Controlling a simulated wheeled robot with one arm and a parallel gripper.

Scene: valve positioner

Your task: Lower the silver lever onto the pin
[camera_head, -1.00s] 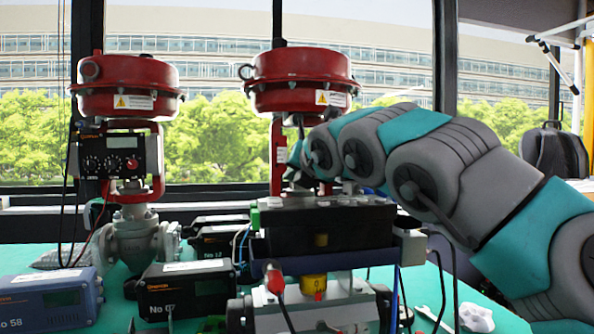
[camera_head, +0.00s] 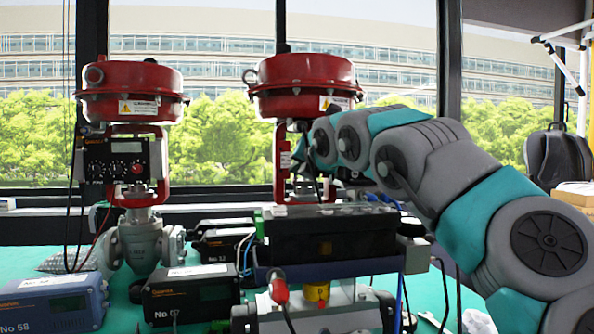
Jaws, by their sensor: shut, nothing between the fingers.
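The positioner is the black box (camera_head: 335,233) under the right-hand red actuator (camera_head: 305,85). My arm reaches in from the right, and my gripper (camera_head: 308,178) is at the yoke below that actuator, just above and behind the box's top. It is small, dark and partly hidden among the valve parts; it looks shut and empty. I cannot make out the silver lever or the pin for certain in this clutter, nor whether my gripper touches the lever.
A second red valve (camera_head: 132,90) with a black display unit (camera_head: 115,160) stands at left. Boxes marked No 58 (camera_head: 50,303) and No 07 (camera_head: 185,293) lie on the green table. A window is behind.

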